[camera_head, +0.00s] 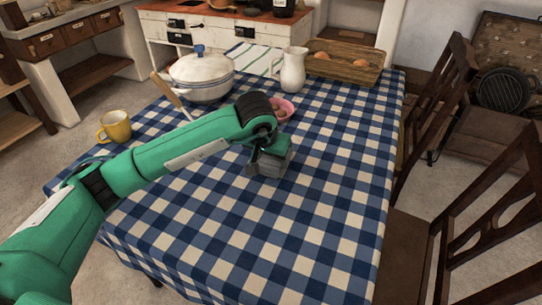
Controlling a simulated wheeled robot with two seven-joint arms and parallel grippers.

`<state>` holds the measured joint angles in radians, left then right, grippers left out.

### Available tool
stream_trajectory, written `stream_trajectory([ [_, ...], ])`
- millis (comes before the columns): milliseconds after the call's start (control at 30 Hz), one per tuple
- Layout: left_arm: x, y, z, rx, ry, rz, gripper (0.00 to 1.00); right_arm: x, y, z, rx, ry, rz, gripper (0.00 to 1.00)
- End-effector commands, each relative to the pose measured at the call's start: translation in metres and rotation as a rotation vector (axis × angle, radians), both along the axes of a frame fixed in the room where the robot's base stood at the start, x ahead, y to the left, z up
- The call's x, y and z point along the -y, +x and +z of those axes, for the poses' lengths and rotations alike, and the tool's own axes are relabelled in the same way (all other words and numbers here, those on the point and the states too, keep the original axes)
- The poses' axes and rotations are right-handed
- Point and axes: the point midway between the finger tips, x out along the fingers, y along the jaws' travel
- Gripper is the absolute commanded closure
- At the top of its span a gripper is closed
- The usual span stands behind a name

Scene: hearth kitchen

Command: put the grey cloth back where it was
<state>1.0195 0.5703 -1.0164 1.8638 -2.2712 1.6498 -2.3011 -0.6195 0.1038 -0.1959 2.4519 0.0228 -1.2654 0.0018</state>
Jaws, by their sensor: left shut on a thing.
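My left arm reaches in from the left across the checked table. My left gripper (266,167) points down low over the middle of the table, just in front of the pink bowl. It is shut on a small grey bundle (274,160), which looks like the grey cloth. The gripper hides part of it, and I cannot tell whether it touches the tabletop. No other grey cloth shows. My right gripper is not in view.
Behind stand a pink bowl (282,108), a white pot (203,78), a white jug (291,70), a striped towel (252,59) and a wooden tray (345,74). A yellow mug (115,127) is at left. The checked table (300,235) is clear in front; chairs stand right.

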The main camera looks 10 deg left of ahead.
Motion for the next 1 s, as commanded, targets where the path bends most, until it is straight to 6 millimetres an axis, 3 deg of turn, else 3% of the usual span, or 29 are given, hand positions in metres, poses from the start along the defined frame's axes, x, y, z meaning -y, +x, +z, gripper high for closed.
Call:
stream_trajectory([
  [267, 0.0, 0.0, -0.002, 0.0, 0.0, 0.0, 0.6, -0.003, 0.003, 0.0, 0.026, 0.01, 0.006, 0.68],
  [300, 0.0, 0.0, -0.002, 0.0, 0.0, 0.0, 0.33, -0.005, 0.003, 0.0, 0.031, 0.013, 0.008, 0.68],
  [400, 0.0, 0.0, -0.002, 0.0, 0.0, 0.0, 0.17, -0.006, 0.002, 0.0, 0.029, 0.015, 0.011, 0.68],
  [800, 0.0, 0.0, 0.001, 0.0, -0.001, 0.0, 0.17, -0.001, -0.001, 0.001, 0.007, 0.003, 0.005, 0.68],
  [1000, -0.003, -0.013, 0.038, 0.006, 0.0, -0.002, 0.17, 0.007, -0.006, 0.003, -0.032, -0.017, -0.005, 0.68],
])
